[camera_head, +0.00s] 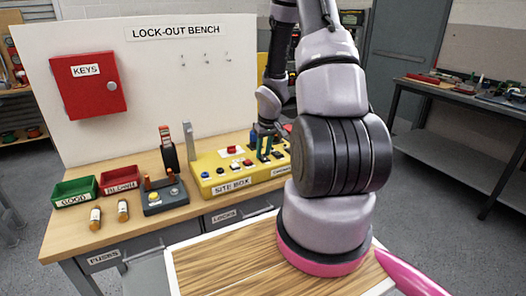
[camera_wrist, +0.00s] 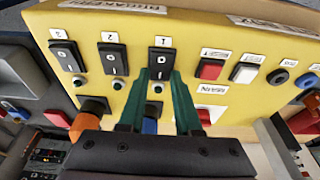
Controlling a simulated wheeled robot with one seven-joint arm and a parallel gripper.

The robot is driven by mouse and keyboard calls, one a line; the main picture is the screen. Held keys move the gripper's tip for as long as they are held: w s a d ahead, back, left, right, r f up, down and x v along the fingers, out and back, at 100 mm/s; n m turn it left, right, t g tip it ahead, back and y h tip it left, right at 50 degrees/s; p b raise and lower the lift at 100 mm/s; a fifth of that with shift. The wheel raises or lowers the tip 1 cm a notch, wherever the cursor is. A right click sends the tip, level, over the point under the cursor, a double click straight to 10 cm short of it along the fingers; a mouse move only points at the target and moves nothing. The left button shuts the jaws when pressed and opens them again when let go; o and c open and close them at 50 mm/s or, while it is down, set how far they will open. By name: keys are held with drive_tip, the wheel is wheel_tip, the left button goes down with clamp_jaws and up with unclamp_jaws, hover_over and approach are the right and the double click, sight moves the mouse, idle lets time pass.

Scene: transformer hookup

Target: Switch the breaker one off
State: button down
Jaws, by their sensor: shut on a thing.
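The yellow site box (camera_head: 215,172) stands on the wooden bench. In the wrist view its face (camera_wrist: 200,30) carries three black rocker breakers in a row. Breaker one (camera_wrist: 161,57) is under the label 1, to the right of breaker two (camera_wrist: 113,58) and breaker three (camera_wrist: 67,56). My gripper (camera_wrist: 163,82) has its green fingers on either side of the lower part of breaker one and is shut on it. The fingers partly cover that lower part. I cannot tell which way the rocker is tipped. In the head view my gripper (camera_head: 265,148) is over the site box.
Red (camera_wrist: 210,69) and white (camera_wrist: 245,70) buttons sit close to the right of breaker one. A small dark box (camera_head: 165,196), a red bin (camera_head: 121,180) and a green bin (camera_head: 75,190) stand to the left. The white panel (camera_head: 130,75) rises behind the bench.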

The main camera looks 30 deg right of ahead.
sight(267, 163)
idle(0.3)
drive_tip(key=c, duration=0.6)
unclamp_jaws()
drive_tip(key=v, duration=1.1)
drive_tip(key=shift+s+d, duration=0.1)
